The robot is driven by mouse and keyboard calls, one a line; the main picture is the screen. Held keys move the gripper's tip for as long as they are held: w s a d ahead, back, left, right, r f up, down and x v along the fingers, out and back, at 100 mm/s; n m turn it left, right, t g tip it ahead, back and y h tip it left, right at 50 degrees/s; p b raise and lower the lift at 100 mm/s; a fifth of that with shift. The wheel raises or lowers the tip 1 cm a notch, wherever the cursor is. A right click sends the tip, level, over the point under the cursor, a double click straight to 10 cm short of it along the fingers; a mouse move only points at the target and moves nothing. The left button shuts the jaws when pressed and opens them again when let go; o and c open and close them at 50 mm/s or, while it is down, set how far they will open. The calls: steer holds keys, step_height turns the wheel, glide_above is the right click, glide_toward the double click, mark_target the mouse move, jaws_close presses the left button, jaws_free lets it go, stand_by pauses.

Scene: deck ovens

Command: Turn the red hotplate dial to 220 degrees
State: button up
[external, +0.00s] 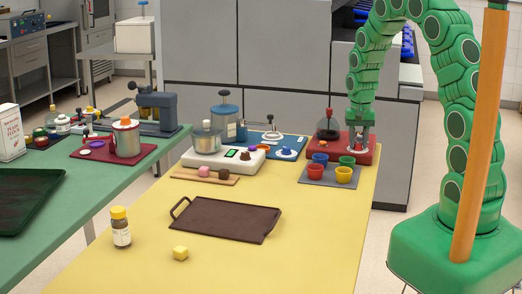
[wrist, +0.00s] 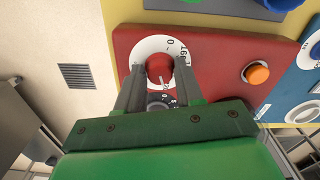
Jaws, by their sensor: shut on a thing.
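The red hotplate (wrist: 210,60) fills the middle of the wrist view and stands at the far right corner of the yellow table in the external view (external: 373,155). Its red dial (wrist: 160,68) has a white scale ring with black numbers around it, partly hidden by the fingers. My gripper (wrist: 162,85) is shut on the dial, with one finger on each side of the knob. In the external view my gripper (external: 357,145) points down at the hotplate's front. I cannot tell which number the pointer is at.
An orange button (wrist: 258,73) sits beside the dial. A blue hotplate (external: 285,152) and a white one (external: 225,157) stand to the left. A grey mat (external: 318,180) with several coloured cups is in front. A brown tray (external: 222,219) lies mid-table.

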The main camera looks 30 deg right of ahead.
steer(key=shift+c, duration=0.7)
steer(key=shift+n, duration=0.6)
steer(key=o, duration=1)
steer(key=shift+r, duration=0.1)
steer(key=shift+r, duration=3.85)
